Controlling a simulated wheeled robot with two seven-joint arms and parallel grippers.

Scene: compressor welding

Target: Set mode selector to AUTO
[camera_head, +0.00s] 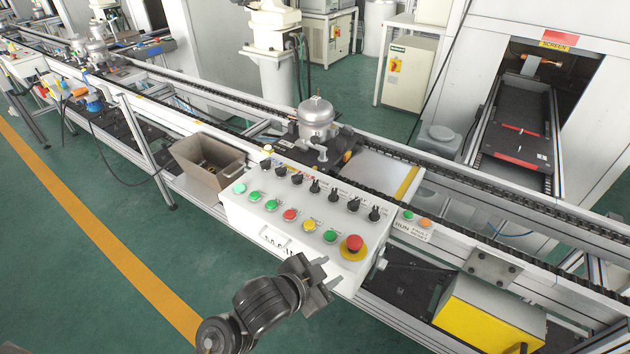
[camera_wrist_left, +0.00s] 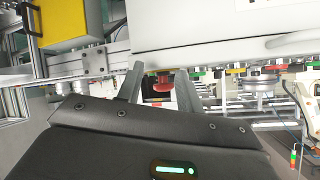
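The white control box (camera_head: 262,214) stands at the front of the conveyor. A row of several black selector knobs (camera_head: 333,195) runs along the back of its top. Their labels are too small to read, so I cannot tell which is the mode selector or where it points. My left gripper (camera_head: 327,273) is open and empty, in front of the box's right part, apart from the knobs. In the left wrist view, the open fingers (camera_wrist_left: 160,88) frame a red button (camera_wrist_left: 162,83) beyond them. The selector knobs cannot be made out there. My right gripper is not in view.
Coloured push buttons (camera_head: 289,214) and a red emergency stop (camera_head: 353,244) on a yellow base sit on the box in front of the knobs. A metal compressor (camera_head: 316,118) stands behind on the conveyor. A brown bin (camera_head: 207,164) is left of the box. A yellow box (camera_head: 487,318) is lower right.

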